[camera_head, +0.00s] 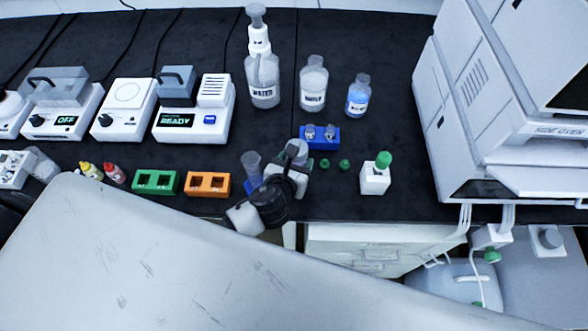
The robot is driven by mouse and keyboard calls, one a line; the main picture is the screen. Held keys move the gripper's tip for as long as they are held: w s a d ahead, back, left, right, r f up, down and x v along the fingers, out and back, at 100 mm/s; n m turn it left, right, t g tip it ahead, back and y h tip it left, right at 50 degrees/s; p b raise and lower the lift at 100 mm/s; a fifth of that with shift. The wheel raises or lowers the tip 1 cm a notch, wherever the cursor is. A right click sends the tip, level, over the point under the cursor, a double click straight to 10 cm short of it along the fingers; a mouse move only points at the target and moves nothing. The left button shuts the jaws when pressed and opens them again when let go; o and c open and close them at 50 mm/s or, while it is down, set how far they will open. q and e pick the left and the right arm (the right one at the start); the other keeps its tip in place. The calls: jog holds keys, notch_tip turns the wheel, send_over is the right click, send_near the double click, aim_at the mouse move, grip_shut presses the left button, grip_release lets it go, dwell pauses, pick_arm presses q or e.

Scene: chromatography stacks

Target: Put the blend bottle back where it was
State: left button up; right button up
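No label reading "blend" can be made out. A small clear bottle (358,97) with blue liquid and a grey cap stands upright at the back, its label too small to read. To its left stand a bottle labelled WATER (313,84) and a taller WATER bottle with a dispenser top (262,72). A dark gripper, apparently my left (290,172), is at the table's front edge. A grey round top (297,150) shows at its fingers; whether they grip it is hidden. My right gripper is not in view.
A blue rack (320,137) with small vials, green caps and a white green-topped block (375,174) are right of the gripper. Orange (208,184) and green (155,182) racks lie left. A large white instrument (475,110) blocks the right. My pale arm covers the lower picture.

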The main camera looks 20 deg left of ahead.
pick_arm(q)
jog(key=shift+a+f+b, duration=0.15)
jog(key=shift+f+b, duration=0.35)
jog(key=shift+f, duration=1.65)
jog(key=shift+f, duration=0.15)
jog(key=o, duration=1)
jog(key=v, duration=1.2)
jog(key=shift+a, duration=0.1)
